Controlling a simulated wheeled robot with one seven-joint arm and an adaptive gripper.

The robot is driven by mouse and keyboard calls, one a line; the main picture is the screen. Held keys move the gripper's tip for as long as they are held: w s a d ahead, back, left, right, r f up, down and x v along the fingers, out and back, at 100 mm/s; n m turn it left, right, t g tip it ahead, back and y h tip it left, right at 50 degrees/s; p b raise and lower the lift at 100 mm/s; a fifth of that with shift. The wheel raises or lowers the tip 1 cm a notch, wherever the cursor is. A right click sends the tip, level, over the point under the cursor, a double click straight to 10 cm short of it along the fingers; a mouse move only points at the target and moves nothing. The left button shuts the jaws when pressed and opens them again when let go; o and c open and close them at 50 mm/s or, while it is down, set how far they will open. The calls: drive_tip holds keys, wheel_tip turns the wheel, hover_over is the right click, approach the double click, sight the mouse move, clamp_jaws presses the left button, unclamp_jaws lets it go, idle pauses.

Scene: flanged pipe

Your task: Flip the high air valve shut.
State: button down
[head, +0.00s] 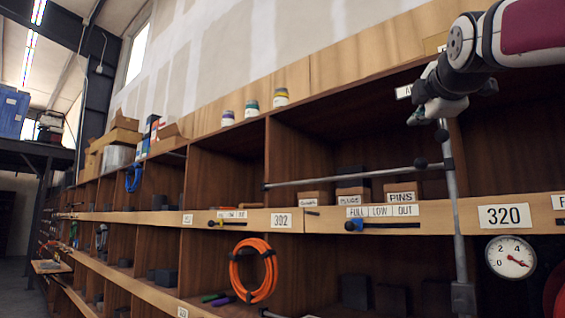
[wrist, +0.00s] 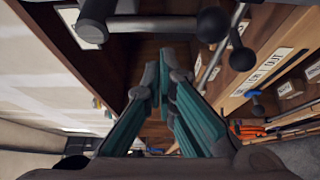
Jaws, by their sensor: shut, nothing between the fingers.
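A grey vertical pipe (head: 458,215) stands in front of the shelves at the right. Two black ball knobs show near its upper part, an upper knob (head: 441,135) and a lower knob (head: 421,163) to its left. In the wrist view, a grey bar (wrist: 150,27) ends at one black ball (wrist: 213,25), with a second ball (wrist: 242,59) beside it. I cannot tell which ball is the high air valve's handle. My gripper (head: 418,117) is shut and empty by the pipe's top; its teal fingers (wrist: 162,85) are apart from both balls in the wrist view.
A partly hidden white label (head: 403,91) is by my gripper. A thin horizontal rod (head: 345,177) runs left from the pipe. A blue-handled lever (head: 375,225) sits under the FULL LOW OUT labels. A gauge (head: 510,257), an orange hose (head: 235,272) and boxes stand around.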

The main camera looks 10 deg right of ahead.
drive_tip(key=shift+s+d+f, duration=0.1)
drive_tip(key=shift+s+d, duration=0.15)
drive_tip(key=shift+d, duration=0.15)
